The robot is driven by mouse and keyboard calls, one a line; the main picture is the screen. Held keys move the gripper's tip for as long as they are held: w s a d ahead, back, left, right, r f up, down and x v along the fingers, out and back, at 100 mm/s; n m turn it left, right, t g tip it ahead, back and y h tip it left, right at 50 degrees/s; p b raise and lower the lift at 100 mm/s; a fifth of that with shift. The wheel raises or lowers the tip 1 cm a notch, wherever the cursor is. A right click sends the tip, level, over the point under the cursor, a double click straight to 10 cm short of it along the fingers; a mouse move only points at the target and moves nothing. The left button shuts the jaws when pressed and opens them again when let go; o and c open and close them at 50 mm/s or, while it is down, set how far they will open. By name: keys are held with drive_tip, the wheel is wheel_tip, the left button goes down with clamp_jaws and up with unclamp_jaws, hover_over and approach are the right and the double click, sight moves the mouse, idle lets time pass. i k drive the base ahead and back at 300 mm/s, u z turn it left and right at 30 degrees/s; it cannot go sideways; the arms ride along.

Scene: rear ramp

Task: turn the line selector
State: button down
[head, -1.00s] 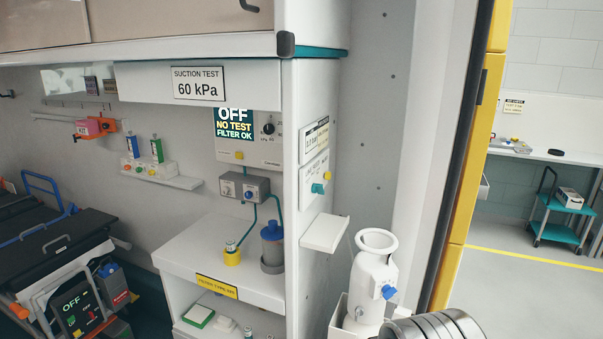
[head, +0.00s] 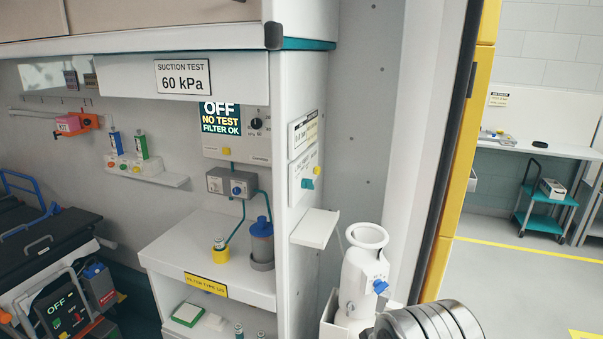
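A grey box (head: 231,183) with two knobs is fixed to the back wall below the suction panel. Its right knob (head: 237,190) shows blue, and teal tubes leave the box. A side panel (head: 303,180) carries a teal knob (head: 307,184) and a yellow knob (head: 316,170). I cannot read which of these is labelled as the line selector. The suction panel display (head: 220,118) reads "OFF NO TEST FILTER OK", with a black dial (head: 256,123) beside it. A sign (head: 182,77) reads "SUCTION TEST 60 kPa". My gripper is not in view.
A blue-capped canister (head: 262,241) and a yellow-based bottle (head: 220,248) stand on the counter (head: 195,245). A small white shelf (head: 314,228) juts from the cabinet side. A white cylinder (head: 361,280) with a blue knob stands near the yellow-edged doorway (head: 452,200). Open floor lies beyond.

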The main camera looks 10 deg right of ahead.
sight(308, 183)
drive_tip(key=u, duration=0.1)
drive_tip(key=k, duration=0.4)
drive_tip(key=u, duration=0.95)
drive_tip(key=k, duration=0.5)
drive_tip(key=u, duration=0.6)
drive_tip(key=k, duration=0.5)
drive_tip(key=u, duration=0.05)
drive_tip(key=i, duration=0.7)
drive_tip(key=z, duration=0.75)
drive_tip(key=i, duration=1.15)
drive_tip(key=z, duration=0.2)
